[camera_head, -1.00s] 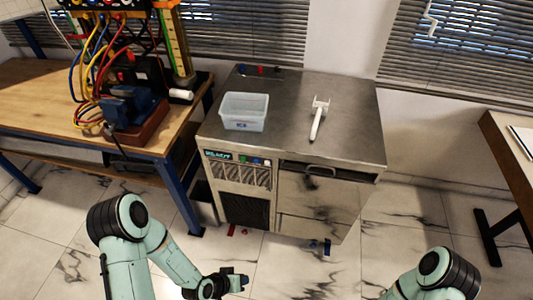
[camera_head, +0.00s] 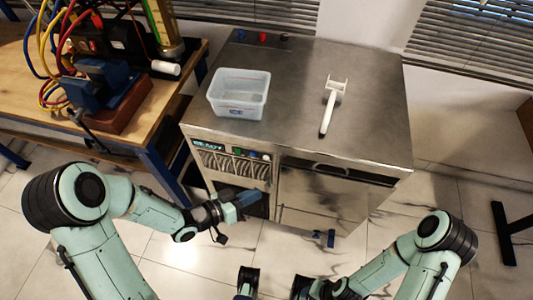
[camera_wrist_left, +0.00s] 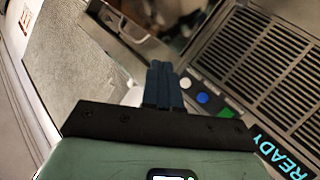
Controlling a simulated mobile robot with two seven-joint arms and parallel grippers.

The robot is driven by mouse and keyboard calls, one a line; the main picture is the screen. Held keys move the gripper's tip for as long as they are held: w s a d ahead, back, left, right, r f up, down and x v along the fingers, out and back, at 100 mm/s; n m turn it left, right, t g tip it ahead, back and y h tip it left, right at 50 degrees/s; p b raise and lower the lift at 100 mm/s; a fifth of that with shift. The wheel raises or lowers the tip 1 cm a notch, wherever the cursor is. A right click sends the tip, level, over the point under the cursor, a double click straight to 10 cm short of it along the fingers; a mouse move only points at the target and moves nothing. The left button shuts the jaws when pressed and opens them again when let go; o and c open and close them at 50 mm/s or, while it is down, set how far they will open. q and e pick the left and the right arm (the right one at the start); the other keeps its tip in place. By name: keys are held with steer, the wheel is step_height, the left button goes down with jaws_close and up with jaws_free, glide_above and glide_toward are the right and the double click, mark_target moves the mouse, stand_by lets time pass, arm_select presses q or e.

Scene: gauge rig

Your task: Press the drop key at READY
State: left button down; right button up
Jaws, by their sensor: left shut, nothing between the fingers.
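The steel cabinet (camera_head: 345,140) has a small display (camera_head: 207,145) lit with READY in cyan. Right of it is a row of round keys: green (camera_head: 225,149), blue (camera_head: 238,151) and whitish ones. In the left wrist view are the green key (camera_wrist_left: 227,112), blue key (camera_wrist_left: 203,98), a whitish key (camera_wrist_left: 185,83) and the READY display (camera_wrist_left: 284,154). I cannot tell which is the drop key. My left gripper (camera_head: 246,198) is shut and empty, below the key row in the picture; its fingers (camera_wrist_left: 162,68) appear apart from the keys. My right gripper is mostly cut off at the bottom edge.
A clear plastic bin (camera_head: 239,95) and a white tool (camera_head: 332,104) stand on the cabinet top. Vent slots (camera_head: 230,165) lie under the keys. A drawer front (camera_head: 325,190) is to the right. A wooden bench (camera_head: 30,85) with cables stands at left.

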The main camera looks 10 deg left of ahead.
mark_target(266, 157)
arm_select(q)
steer(key=w, duration=0.8)
steer(key=shift+w+d+p, duration=0.15)
steer(key=shift+w+p, duration=0.2)
steer(key=shift+w, duration=0.05)
steer(key=shift+w, duration=0.1)
stand_by(1.9)
steer(key=shift+w, duration=0.35)
steer(key=shift+w, duration=0.35)
stand_by(0.5)
stand_by(0.3)
steer(key=shift+s, duration=0.8)
